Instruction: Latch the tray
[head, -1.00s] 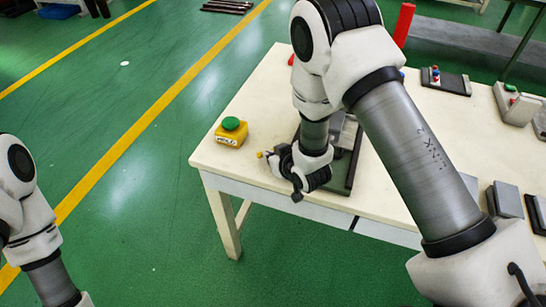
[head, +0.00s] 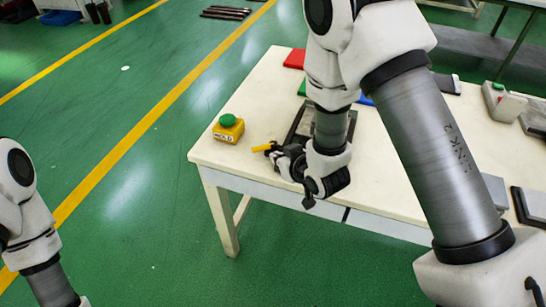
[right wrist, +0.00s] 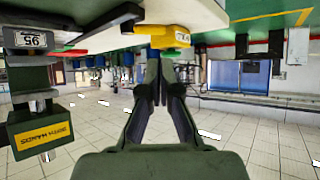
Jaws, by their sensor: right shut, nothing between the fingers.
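The tray fixture, a dark frame with a grey inside (head: 299,124), lies on the cream table, partly hidden behind my right arm. My right gripper (head: 282,156) is at the near edge of the table, beside the yellow piece. In the right wrist view its fingers (right wrist: 157,66) are together with nothing between them. Whether they touch the yellow piece I cannot tell. My left gripper is out of frame.
A yellow box with a green button (head: 229,128) stands left of the fixture near the table edge. Red (head: 294,59) and blue (head: 366,99) pieces lie farther back. Grey blocks (head: 493,190) stand on the right. The table's back left is mostly clear.

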